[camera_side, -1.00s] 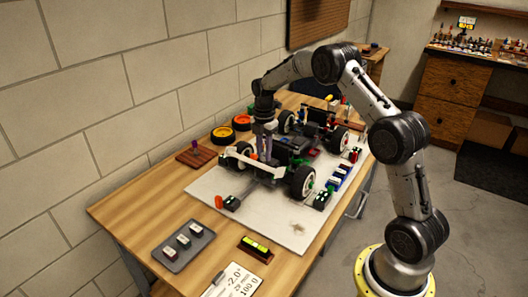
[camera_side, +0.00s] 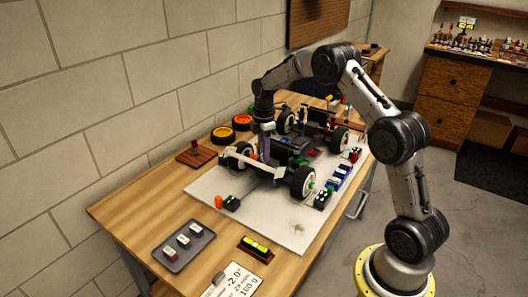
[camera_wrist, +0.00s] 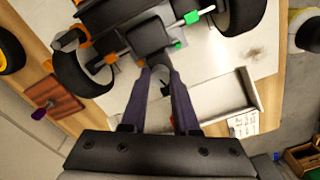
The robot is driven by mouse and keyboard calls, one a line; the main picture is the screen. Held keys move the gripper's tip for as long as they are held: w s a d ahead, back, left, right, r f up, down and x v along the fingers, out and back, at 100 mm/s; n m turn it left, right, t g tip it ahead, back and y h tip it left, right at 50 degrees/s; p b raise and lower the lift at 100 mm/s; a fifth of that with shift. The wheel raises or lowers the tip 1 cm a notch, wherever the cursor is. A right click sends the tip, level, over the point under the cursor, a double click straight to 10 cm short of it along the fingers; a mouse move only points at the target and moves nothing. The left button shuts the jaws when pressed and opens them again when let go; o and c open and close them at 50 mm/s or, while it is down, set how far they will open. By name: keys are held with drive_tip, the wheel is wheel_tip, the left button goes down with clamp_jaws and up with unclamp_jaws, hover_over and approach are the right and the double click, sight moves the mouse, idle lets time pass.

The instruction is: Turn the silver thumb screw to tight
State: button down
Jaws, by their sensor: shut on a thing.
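The RC racecar (camera_side: 290,150), with black chassis and white-rimmed wheels, stands on the white board (camera_side: 262,222). My gripper (camera_side: 266,158) points down at the car's near end, between the front wheels. In the wrist view its two dark purple fingers (camera_wrist: 160,72) reach to the middle of the car's end and are closed on a small grey part there. This appears to be the silver thumb screw (camera_wrist: 159,73), mostly hidden between the fingertips. Its marking and how far it is turned cannot be read.
Orange-and-black wheels (camera_side: 222,135) and a brown block with a purple knob (camera_side: 196,153) lie left of the car. A grey tray (camera_side: 184,246), a yellow-green level (camera_side: 256,247) and a printed card (camera_side: 238,281) lie at the near end.

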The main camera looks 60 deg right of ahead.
idle(0.3)
drive_tip(key=c, duration=0.7)
unclamp_jaws()
drive_tip(key=shift+o, duration=0.2)
wheel_tip(320, 180, up, 14)
drive_tip(key=shift+f, duration=0.1)
